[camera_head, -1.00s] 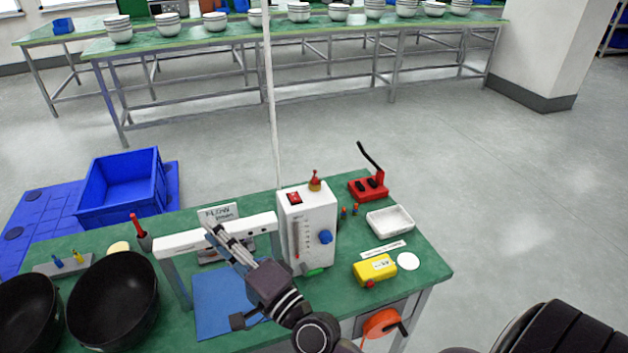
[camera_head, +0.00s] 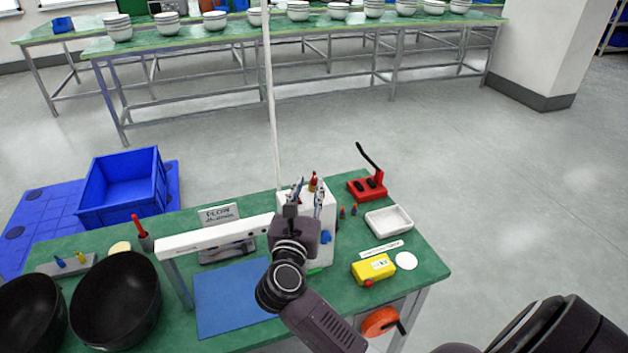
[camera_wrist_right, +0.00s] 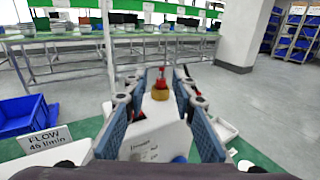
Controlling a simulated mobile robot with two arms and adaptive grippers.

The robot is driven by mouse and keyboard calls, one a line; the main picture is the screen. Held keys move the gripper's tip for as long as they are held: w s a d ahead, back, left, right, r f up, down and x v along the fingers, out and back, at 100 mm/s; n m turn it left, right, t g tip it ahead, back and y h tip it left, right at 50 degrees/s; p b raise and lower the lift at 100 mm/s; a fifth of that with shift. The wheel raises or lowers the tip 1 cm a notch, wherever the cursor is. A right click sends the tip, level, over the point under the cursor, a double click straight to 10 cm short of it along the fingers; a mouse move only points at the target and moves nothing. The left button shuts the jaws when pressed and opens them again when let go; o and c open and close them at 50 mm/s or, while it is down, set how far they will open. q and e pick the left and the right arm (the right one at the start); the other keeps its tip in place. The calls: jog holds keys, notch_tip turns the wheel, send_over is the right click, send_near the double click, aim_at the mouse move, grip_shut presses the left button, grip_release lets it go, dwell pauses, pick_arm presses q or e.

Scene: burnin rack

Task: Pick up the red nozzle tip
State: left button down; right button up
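The red nozzle tip (camera_head: 313,181) stands upright on a brass-coloured base on top of the white flow box (camera_head: 328,215). In the right wrist view the red nozzle tip (camera_wrist_right: 160,80) shows in the gap between the two fingers, with room on both sides. My right gripper (camera_head: 308,192) is open at the top of the flow box, and it hides much of the box's front. I cannot tell how far the fingertips are from the tip in depth. My left gripper is not in view.
A white frame (camera_head: 215,238) stands left of the flow box over a blue mat (camera_head: 232,300). A red stand with a black lever (camera_head: 368,187), a white tray (camera_head: 390,219) and a yellow device (camera_head: 372,269) are on the right. Black bowls (camera_head: 115,300) stand at the left.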

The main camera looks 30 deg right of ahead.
aim_at(314, 174)
jog(key=p+x, duration=0.2)
jog(key=x, duration=0.3)
jog(key=shift+d+r+p, duration=0.15)
jog(key=shift+p, duration=0.25)
jog(key=shift+w+d, duration=0.35)
grip_shut()
